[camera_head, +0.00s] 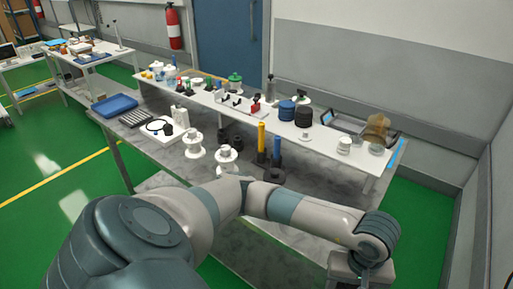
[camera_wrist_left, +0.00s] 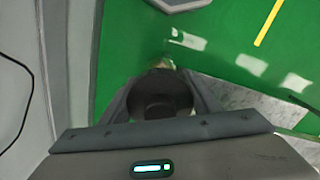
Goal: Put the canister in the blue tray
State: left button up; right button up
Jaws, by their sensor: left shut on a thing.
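The blue tray (camera_head: 115,106) lies flat on the left end of the grey workbench in the head view; its inside looks empty. My left arm reaches across the front of that view to the right, and my left gripper (camera_head: 362,277) is at the bottom right, off the bench's near side and far from the tray. In the left wrist view, my left gripper (camera_wrist_left: 163,92) is shut on a dark round thing, which I take to be the canister (camera_wrist_left: 158,104). Most of its body is hidden by the fingers and the view angle. My right gripper is not in view.
White spools (camera_head: 194,152), a yellow cylinder (camera_head: 261,137) and dark rings stand on the bench. A raised white shelf (camera_head: 320,138) behind carries blue and black rolls and an amber jar (camera_head: 377,127). A white board (camera_head: 160,131) lies near the tray. Green floor is clear at left.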

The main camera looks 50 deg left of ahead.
pick_arm(q)
jog(key=shift+s+a+f+m, duration=0.25)
jog(key=shift+a+f+m, duration=0.2)
jog(key=shift+a+m, duration=0.65)
jog(key=shift+s+a+f+m, duration=0.2)
jog(key=shift+a+f+m, duration=0.25)
jog(key=shift+m, duration=1.2)
jog(key=shift+s+a+f+m, duration=0.35)
jog(key=shift+a+m, duration=0.45)
jog(key=shift+m, duration=0.55)
jog(key=shift+w, duration=0.15)
